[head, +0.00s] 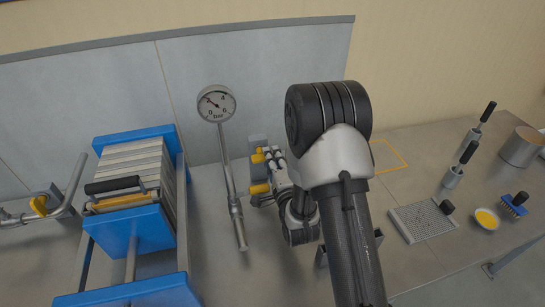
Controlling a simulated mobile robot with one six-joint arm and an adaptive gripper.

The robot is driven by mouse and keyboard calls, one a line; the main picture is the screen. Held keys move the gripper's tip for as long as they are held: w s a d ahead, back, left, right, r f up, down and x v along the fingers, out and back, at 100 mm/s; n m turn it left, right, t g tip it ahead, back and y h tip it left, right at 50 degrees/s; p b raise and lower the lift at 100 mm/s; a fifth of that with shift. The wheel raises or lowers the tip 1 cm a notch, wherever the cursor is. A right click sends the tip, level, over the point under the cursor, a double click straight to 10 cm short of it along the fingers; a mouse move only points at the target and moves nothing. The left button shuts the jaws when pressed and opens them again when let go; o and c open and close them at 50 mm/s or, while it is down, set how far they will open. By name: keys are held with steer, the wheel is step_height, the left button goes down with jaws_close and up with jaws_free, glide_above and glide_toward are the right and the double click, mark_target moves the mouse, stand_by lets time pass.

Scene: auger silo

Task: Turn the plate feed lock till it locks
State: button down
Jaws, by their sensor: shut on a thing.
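A grey upright block (257,146) stands on the bench by the back wall, with small yellow fittings (258,189) in front of it. No label shows, but these yellow fittings seem to include the plate feed lock. My gripper (272,180) is at these fittings, left of my arm's dark wrist joint. It appears shut on one of the yellow fittings. My arm hides part of the gripper, so the fingertips and the turn angle of the lock cannot be made out.
A blue-framed plate stack (133,165) with a black handle stands left. A pressure gauge (216,103) on a pipe rises beside my gripper.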

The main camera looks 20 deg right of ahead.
steer(key=shift+a, duration=0.15)
steer(key=c, duration=1.7)
jaws_free()
steer(key=s, duration=0.7)
steer(key=shift+s, duration=0.25)
steer(key=shift+o, duration=0.5)
